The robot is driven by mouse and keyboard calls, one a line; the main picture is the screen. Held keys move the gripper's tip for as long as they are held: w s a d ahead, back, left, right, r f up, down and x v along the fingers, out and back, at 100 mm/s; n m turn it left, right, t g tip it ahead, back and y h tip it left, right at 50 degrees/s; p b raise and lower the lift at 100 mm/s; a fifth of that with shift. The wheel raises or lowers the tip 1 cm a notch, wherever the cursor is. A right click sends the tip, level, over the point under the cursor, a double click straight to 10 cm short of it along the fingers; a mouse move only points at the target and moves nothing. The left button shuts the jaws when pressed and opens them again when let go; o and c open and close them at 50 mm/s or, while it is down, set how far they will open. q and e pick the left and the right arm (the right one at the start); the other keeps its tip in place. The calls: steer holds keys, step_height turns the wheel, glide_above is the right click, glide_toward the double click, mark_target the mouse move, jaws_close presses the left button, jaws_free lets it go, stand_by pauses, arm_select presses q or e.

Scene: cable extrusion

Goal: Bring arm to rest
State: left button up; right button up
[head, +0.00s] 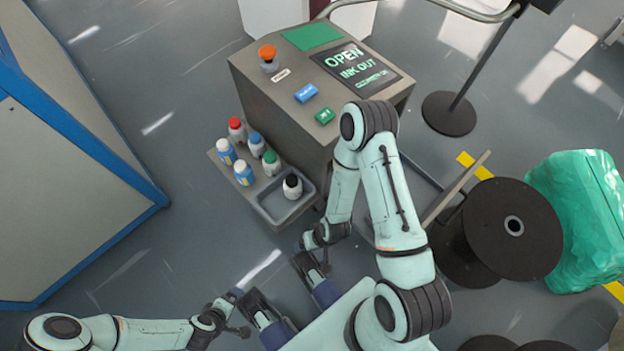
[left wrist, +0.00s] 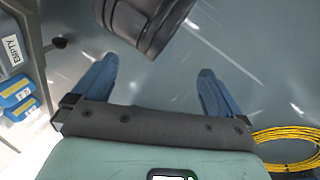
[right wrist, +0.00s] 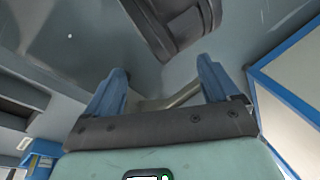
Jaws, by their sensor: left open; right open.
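In the head view, my left arm reaches in from the lower left, low over the floor, and its gripper (head: 238,312) is open. My right arm rises in front of the machine and bends back down, with its gripper (head: 312,252) open near the middle bottom. The left wrist view shows the left gripper's blue fingers (left wrist: 155,82) spread with nothing between them. The right wrist view shows the right gripper's fingers (right wrist: 162,75) spread, also holding nothing. Neither gripper touches a bottle or the machine.
A grey machine (head: 262,92) with an "OPEN INK OUT" screen (head: 356,68) stands ahead. Its side tray (head: 262,205) holds several capped bottles, one black-capped bottle (head: 292,187) apart. A black cable reel (head: 512,225) and green wrapped bundle (head: 580,215) stand right; a blue-edged cabinet (head: 70,190) stands left.

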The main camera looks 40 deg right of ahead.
arm_select(q)
steer(key=s+d+r+g+p, duration=0.1)
steer(key=s+r+p, duration=0.2)
steer(key=r+p, duration=0.6)
steer(key=s+d+r+g+h+p, duration=0.1)
steer(key=s+d+r+g+p, duration=0.1)
steer(key=r+p, duration=0.7)
steer(key=shift+s+m, duration=0.3)
steer(key=shift+s, duration=0.35)
arm_select(e)
steer(key=s+a+r+g, duration=0.1)
steer(key=s+r, duration=0.2)
steer(key=r, duration=0.6)
steer(key=s+a+r+g+y, duration=0.1)
steer(key=s+a+r+g, duration=0.1)
steer(key=r, duration=0.7)
steer(key=shift+s+n, duration=0.3)
steer(key=shift+s, duration=0.3)
